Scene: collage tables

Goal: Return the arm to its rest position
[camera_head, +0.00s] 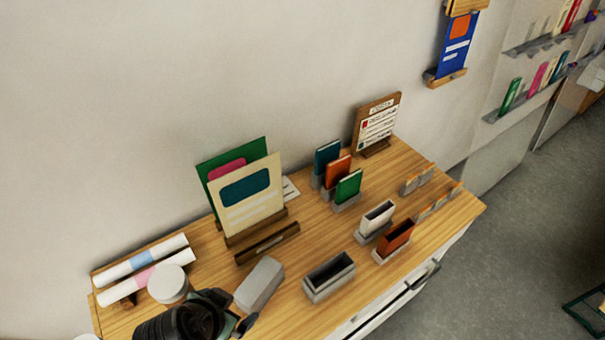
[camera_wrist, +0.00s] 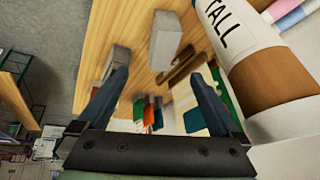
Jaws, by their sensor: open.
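My gripper (camera_head: 241,308) is at the bottom of the head view, over the front left part of the wooden table (camera_head: 310,235). Its two fingers also show in the wrist view (camera_wrist: 156,76). They stand wide apart with nothing held between them. A pale grey block (camera_head: 259,284) stands on the table just beyond the fingers in the head view. Most of my arm is out of view.
A white cylinder (camera_head: 168,284) and two rolls (camera_head: 146,275) lie left of the gripper. Card holders (camera_head: 329,277) stand to the right. Floor (camera_head: 520,240) is open beyond the table.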

